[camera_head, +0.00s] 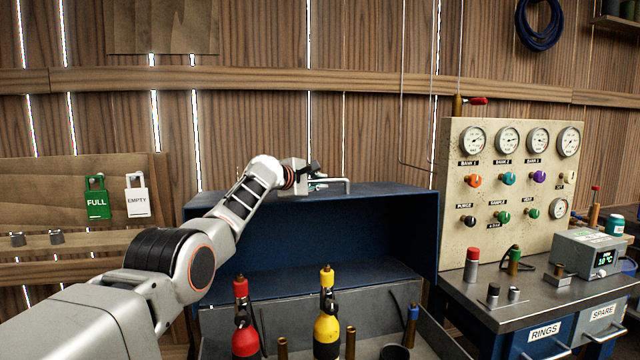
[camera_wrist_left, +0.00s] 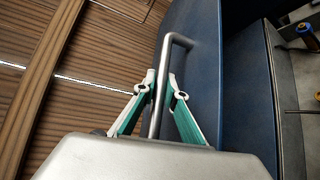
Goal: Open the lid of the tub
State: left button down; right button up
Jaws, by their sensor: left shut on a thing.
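The tub (camera_head: 450,345) stands low at the front with its grey inside showing. Its blue lid (camera_head: 410,205) is raised behind it, with the dark hollow underside facing the head camera. A metal bar handle (camera_head: 338,180) sits at the lid's upper edge; it also shows in the left wrist view (camera_wrist_left: 162,75). My left gripper (camera_head: 318,181) is shut on this handle, with green-and-white fingers on either side of the bar (camera_wrist_left: 160,96). The lid's blue outer face (camera_wrist_left: 197,75) is beside the fingers. My right gripper is not in view.
A red bottle (camera_head: 245,340) and a yellow bottle (camera_head: 327,330) stand in the tub with several brass pieces. A gauge panel (camera_head: 460,220) and a metal bench (camera_head: 470,300) stand close on the right. A plank wall (camera_head: 260,130) rises behind the lid.

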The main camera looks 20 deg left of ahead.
pick_arm(q)
jog(key=c, duration=2)
grip_release()
jog(key=shift+r, duration=0.25)
jog(key=shift+c, duration=0.2)
jog(key=shift+d, duration=0.1)
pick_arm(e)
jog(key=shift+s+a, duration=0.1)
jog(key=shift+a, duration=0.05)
pick_arm(q)
jog(key=shift+f, duration=0.1)
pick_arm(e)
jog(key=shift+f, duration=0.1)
pick_arm(q)
jog(key=shift+s+a, duration=0.25)
jog(key=shift+a, duration=0.3)
jog(key=shift+s+d+r, duration=0.1)
jog(key=shift+s+r, duration=0.05)
jog(key=shift+s, duration=0.45)
jog(key=shift+s+d+r, duration=0.1)
jog(key=shift+s+r, duration=0.05)
jog(key=shift+s, duration=0.45)
jog(key=v, duration=0.9)
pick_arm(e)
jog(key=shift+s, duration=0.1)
